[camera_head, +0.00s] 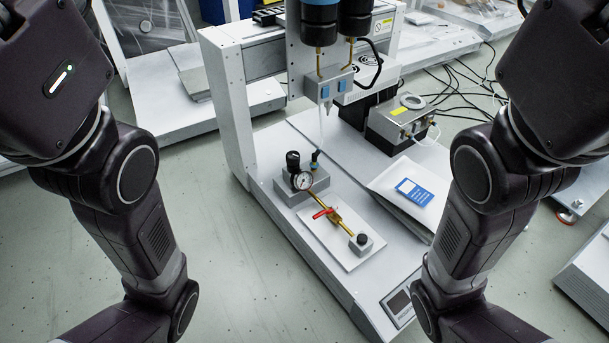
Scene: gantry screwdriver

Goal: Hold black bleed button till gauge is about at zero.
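The pressure gauge (303,181) is a small round white dial on a brass line at the front left of the machine bed. Its needle is too small to read. The black bleed button (362,239) appears as a dark round cap on a small grey block at the near end of the brass line. A red valve lever (322,212) sits between them on the white plate (343,252). Nothing touches the button. Both my arms show at the left and right sides, but their grippers are out of the picture.
A black knob (293,161) stands on the grey block beside the gauge. Above hangs the gantry head (329,84) with a thin needle pointing down. A white pouch with a blue label (414,193) and a metal box (400,125) lie to the right. A small screen (399,302) is at the front edge.

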